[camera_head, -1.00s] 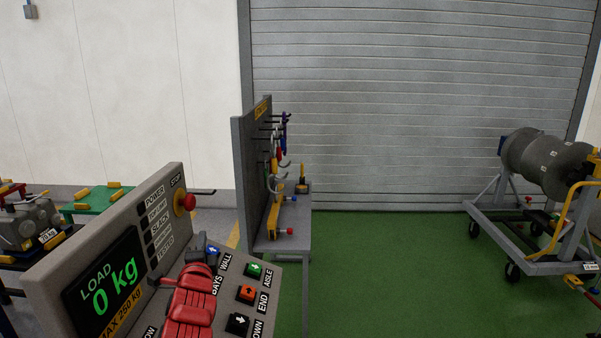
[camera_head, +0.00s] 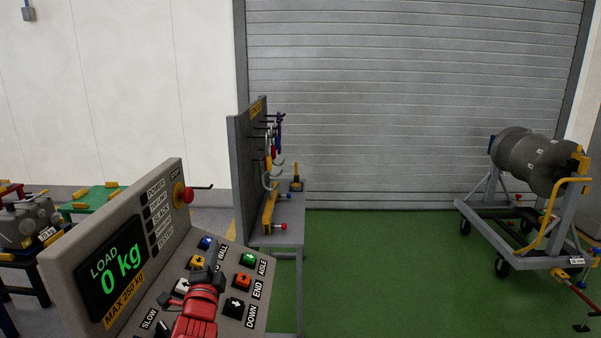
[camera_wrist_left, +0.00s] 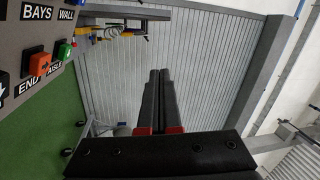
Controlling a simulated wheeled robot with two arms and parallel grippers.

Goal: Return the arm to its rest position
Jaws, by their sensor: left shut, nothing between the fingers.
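My left gripper (camera_head: 205,276) is over the lower part of the grey control panel in the head view, with its red arm links below it. In the left wrist view its two black fingers (camera_wrist_left: 159,76) lie together, shut and empty. The control panel (camera_head: 62,262) has a screen (camera_head: 115,265) reading LOAD 0 kg, a red stop button (camera_head: 182,195) and several coloured push buttons. The gripper hides part of the button face; whether it touches the panel I cannot tell. My right gripper is not in view.
A grey tool board (camera_head: 240,165) with hanging tools stands behind the panel, with a small bench (camera_head: 287,235). A turbofan on a wheeled stand (camera_head: 530,262) is at right. The green floor (camera_head: 385,270) between them is clear. A grey roller door (camera_head: 410,110) closes the back.

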